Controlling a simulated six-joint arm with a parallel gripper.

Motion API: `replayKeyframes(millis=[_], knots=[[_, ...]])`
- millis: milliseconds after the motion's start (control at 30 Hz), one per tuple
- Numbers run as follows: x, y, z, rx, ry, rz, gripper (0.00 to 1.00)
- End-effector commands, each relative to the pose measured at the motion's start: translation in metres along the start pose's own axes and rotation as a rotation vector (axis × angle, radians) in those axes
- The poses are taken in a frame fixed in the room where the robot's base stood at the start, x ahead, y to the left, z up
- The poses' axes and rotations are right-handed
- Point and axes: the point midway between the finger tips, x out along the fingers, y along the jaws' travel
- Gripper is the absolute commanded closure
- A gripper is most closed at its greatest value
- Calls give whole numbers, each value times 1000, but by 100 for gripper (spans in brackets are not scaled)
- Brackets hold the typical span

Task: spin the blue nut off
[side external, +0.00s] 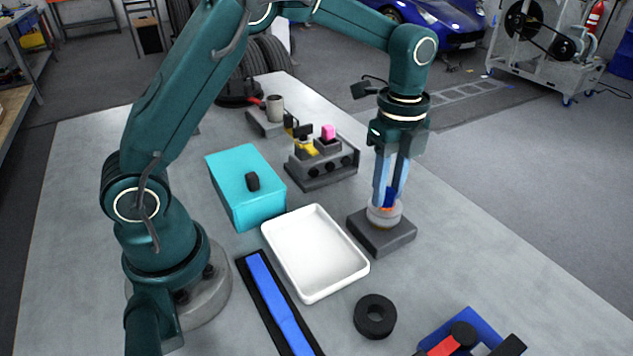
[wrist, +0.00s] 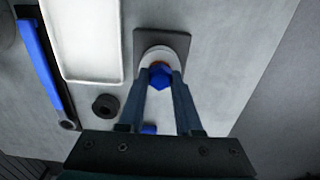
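The blue nut (wrist: 160,77) sits on top of a pale round hub (side external: 384,214) with an orange ring, on a dark square base (side external: 372,237). In the side view the nut (side external: 389,199) is partly hidden by my fingers. My gripper (side external: 388,205) points straight down over the hub. In the wrist view its two fingertips (wrist: 160,74) lie on either side of the nut. The nut fills the gap, and the fingers look shut on it. Finger contact is small and partly hidden.
An empty white tray (side external: 314,252) lies left of the hub base. A teal box (side external: 245,185), a grey fixture with colored parts (side external: 321,166), a long blue bar (side external: 279,303) and a black ring (side external: 375,316) stand around it. The bench right of the hub is clear.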

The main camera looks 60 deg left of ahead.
Motion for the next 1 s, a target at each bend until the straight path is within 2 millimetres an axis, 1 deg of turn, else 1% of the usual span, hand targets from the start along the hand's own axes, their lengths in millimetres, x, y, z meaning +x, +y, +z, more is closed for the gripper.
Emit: replayKeyframes(millis=[67, 167, 1000], knots=[[0, 0, 0, -3, 0, -1, 100], [0, 0, 0, -57, 0, -1, 100], [-3, 0, 0, -1242, 2, -1, 100]])
